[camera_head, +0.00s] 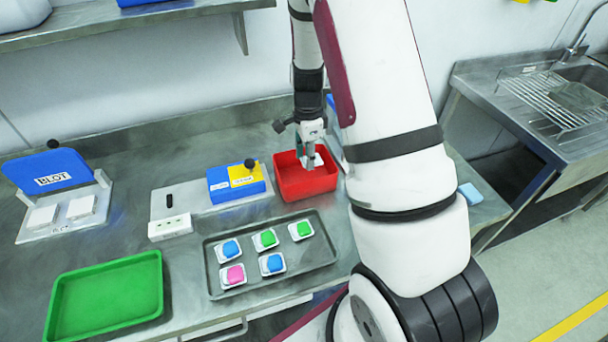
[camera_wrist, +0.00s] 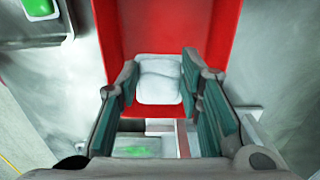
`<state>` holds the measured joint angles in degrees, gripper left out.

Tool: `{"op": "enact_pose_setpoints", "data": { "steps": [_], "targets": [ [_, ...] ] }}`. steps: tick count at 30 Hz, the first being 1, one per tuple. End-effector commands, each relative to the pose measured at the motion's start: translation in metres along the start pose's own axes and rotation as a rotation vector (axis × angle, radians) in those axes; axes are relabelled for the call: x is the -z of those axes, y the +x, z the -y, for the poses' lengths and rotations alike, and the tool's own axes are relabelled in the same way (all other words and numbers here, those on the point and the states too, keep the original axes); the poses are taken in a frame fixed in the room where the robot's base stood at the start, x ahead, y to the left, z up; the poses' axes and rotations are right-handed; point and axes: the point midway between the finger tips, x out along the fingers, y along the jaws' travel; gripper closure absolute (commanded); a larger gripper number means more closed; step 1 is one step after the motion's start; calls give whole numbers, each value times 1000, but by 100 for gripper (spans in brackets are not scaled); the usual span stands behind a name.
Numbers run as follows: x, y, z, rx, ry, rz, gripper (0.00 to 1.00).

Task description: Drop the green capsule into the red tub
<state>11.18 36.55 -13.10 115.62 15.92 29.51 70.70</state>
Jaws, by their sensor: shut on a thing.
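My gripper (camera_head: 309,158) is over the red tub (camera_head: 290,186), fingers pointing down. In the wrist view my gripper (camera_wrist: 163,100) has its two green-padded fingers on either side of a pale, pillow-shaped capsule (camera_wrist: 158,78), with the red tub (camera_wrist: 172,22) behind it. A bit of this capsule (camera_head: 318,160) shows white in the head view; I see no colour on it. Two green capsules with white rims, one nearer the middle (camera_head: 267,239) and one at the back right (camera_head: 300,230), lie in the grey tray (camera_head: 215,288).
The grey tray also holds two blue capsules and a pink capsule (camera_head: 235,274). A blue-and-yellow device (camera_head: 237,183) stands left of the tub. A blue BLOT-labelled device (camera_head: 50,170) and an empty green tray (camera_head: 105,295) are further left. A sink (camera_head: 570,90) is at right.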

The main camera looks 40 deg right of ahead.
Motion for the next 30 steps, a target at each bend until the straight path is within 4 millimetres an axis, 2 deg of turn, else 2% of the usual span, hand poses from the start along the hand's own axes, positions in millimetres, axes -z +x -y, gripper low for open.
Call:
{"op": "enact_pose_setpoints", "data": {
  "steps": [9,10,12,13,23,26,30],
  "targets": [
    [0,2,0,0,-1,0,74],
    [0,2,0,0,-1,0,62],
    [0,2,0,0,-1,0,46],
    [0,2,0,0,-1,0,43],
    [0,0,0,1,-1,0,43],
    [0,-7,1,3,-1,-1,43],
    [-1,-30,1,6,-3,0,43]
  ]
}}
